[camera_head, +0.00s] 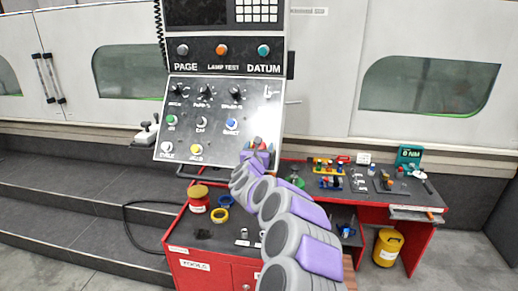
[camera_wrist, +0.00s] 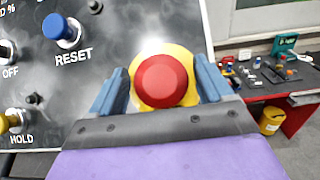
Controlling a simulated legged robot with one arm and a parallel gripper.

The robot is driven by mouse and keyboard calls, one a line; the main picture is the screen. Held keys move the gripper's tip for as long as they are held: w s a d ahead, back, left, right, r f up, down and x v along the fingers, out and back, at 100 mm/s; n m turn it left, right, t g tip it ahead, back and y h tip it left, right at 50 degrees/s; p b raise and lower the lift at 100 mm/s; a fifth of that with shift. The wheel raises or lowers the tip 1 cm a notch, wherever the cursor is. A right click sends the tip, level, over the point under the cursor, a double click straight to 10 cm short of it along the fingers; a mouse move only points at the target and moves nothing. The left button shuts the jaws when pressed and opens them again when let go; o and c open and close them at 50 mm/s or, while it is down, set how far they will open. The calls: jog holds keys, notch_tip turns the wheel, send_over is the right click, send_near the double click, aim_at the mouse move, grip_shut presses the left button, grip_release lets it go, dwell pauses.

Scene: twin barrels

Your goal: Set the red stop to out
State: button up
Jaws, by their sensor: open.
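The red stop (camera_wrist: 165,80) is a round red mushroom button on a yellow base, on the lower right of the grey control panel (camera_head: 215,110). In the head view only a small bit of red (camera_head: 257,140) shows past the arm. My gripper (camera_wrist: 160,68) is open, with one blue finger on each side of the red stop and gaps between. I cannot tell how far the fingertips reach along it. Whether the stop is in or out is not clear from this straight-on view.
A blue RESET button (camera_wrist: 63,31) and a yellow HOLD button (camera_wrist: 10,120) are left of the stop. A red tool cart (camera_head: 205,255) stands below the panel. A red bench (camera_head: 400,210) with tools is at the right. Grey steps lie at the left.

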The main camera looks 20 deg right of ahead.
jog(key=shift+c, duration=0.2)
jog(key=c, duration=1.4)
jog(key=shift+b, duration=0.45)
jog(key=shift+s+a+r+b, duration=0.15)
jog(key=shift+s+b, duration=0.05)
jog(key=shift+b, duration=0.1)
jog(key=shift+s+a+r, duration=0.1)
jog(key=shift+s+r, duration=0.15)
jog(key=shift+r, duration=0.05)
